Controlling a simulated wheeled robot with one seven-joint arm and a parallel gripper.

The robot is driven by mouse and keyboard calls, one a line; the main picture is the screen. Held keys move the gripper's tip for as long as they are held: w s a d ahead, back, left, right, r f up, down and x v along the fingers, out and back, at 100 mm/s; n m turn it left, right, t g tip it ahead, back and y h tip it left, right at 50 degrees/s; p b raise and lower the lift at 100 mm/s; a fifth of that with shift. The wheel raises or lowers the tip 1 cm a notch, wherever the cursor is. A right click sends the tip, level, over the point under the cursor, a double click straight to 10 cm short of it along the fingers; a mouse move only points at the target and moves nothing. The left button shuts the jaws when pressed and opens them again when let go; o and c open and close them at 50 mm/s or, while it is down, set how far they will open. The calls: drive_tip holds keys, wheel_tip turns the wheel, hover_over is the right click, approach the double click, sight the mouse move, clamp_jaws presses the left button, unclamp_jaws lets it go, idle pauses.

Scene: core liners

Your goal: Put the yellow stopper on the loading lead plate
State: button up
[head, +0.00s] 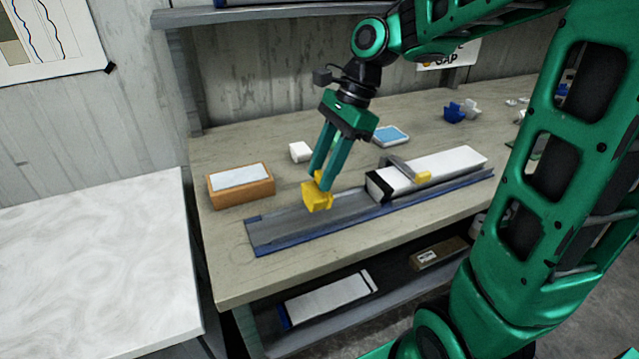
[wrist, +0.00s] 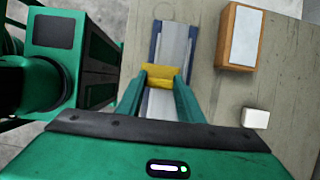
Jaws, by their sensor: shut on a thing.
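My gripper (head: 322,183) is shut on the yellow stopper (head: 316,197) and holds it over the near-left part of the blue-edged grey tray (head: 290,222). The stopper also shows between my fingers in the wrist view (wrist: 160,73), with the tray (wrist: 176,45) beneath it. I cannot tell whether the stopper touches the tray. The left stretch of the tray is bare and seems to be the loading lead plate.
An orange-brown block with a pale top (head: 240,186) stands left of the tray. A small white block (head: 300,151) and a blue-topped dish (head: 390,135) lie behind. Blue and white pieces (head: 455,111) sit further back. A white table (head: 100,265) adjoins at left.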

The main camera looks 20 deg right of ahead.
drive_tip(key=shift+w+d+f, duration=0.2)
drive_tip(key=shift+w+f, duration=0.3)
drive_tip(key=shift+f, duration=0.5)
drive_tip(key=shift+w+d+f, duration=0.15)
drive_tip(key=shift+w+f, duration=0.35)
drive_tip(key=shift+f, duration=0.5)
drive_tip(key=shift+w+d+f, duration=0.2)
drive_tip(key=shift+w+f, duration=0.3)
drive_tip(key=shift+f, duration=0.5)
drive_tip(key=o, duration=1.3)
drive_tip(key=shift+f, duration=0.1)
drive_tip(key=v, duration=1.2)
drive_tip(key=s+d+f+n+h, duration=0.1)
drive_tip(key=s+d+f+n, duration=0.2)
drive_tip(key=s, duration=0.4)
drive_tip(key=s+d+f+n+h, duration=0.2)
drive_tip(key=s+d+f+n, duration=0.1)
drive_tip(key=s, duration=0.5)
drive_tip(key=s+d+f+n+h, duration=0.1)
drive_tip(key=s+d+f+n, duration=0.2)
drive_tip(key=s+d+n, duration=0.2)
drive_tip(key=shift+s+f+n, duration=0.15)
drive_tip(key=shift+s+f, duration=0.05)
drive_tip(key=shift+s, duration=0.65)
drive_tip(key=shift+s+f+n, duration=0.15)
drive_tip(key=shift+s, duration=0.7)
